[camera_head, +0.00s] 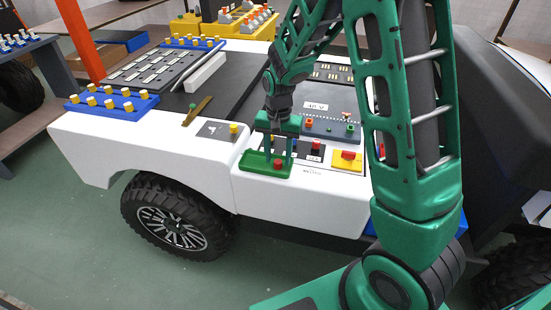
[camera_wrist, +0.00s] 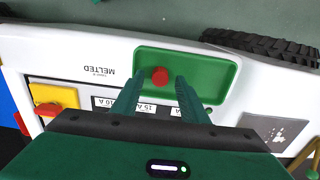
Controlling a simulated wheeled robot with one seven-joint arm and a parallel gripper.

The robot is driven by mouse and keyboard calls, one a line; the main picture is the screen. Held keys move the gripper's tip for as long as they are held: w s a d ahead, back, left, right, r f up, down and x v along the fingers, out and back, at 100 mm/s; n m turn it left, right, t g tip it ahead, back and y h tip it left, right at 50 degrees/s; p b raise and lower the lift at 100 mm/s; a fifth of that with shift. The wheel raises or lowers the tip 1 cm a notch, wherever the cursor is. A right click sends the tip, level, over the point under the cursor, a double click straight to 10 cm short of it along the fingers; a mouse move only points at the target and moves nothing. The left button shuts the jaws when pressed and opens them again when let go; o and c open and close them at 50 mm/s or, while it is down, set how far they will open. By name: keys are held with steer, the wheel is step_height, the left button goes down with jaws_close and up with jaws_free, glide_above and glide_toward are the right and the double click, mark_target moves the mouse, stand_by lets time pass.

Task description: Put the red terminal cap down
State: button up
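The red terminal cap (camera_wrist: 160,76) sits in a shallow green tray (camera_wrist: 214,72) in the wrist view. In the head view the cap (camera_head: 277,163) shows low in the same tray (camera_head: 250,161) at the near edge of the white cart body. My gripper (camera_wrist: 160,82) is open above the tray, with one finger on each side of the cap and a visible gap on both sides. In the head view my gripper (camera_head: 279,158) points down over the tray. Whether the fingertips touch the tray floor I cannot tell.
A yellow block with a red knob (camera_head: 347,160) stands right of the tray. Blue racks with yellow pegs (camera_head: 112,101) are further left. A dark panel (camera_head: 330,117) lies behind the tray.

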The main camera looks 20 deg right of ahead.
mark_target(279, 161)
step_height(279, 161, up, 11)
stand_by(0.3)
steer(key=shift+d+r, duration=0.1)
steer(key=s+d+r, duration=0.3)
steer(key=s+d, duration=0.3)
steer(key=s, duration=0.2)
steer(key=s+d+r, duration=0.2)
steer(key=s+d, duration=0.4)
steer(key=s, duration=0.2)
steer(key=s+d, duration=0.3)
steer(key=s, duration=1.1)
steer(key=shift+s+d+f+n, duration=0.2)
steer(key=shift+s+n, duration=0.1)
steer(key=shift+n, duration=0.1)
steer(key=shift+w+f, duration=0.25)
steer(key=shift+w, duration=0.3)
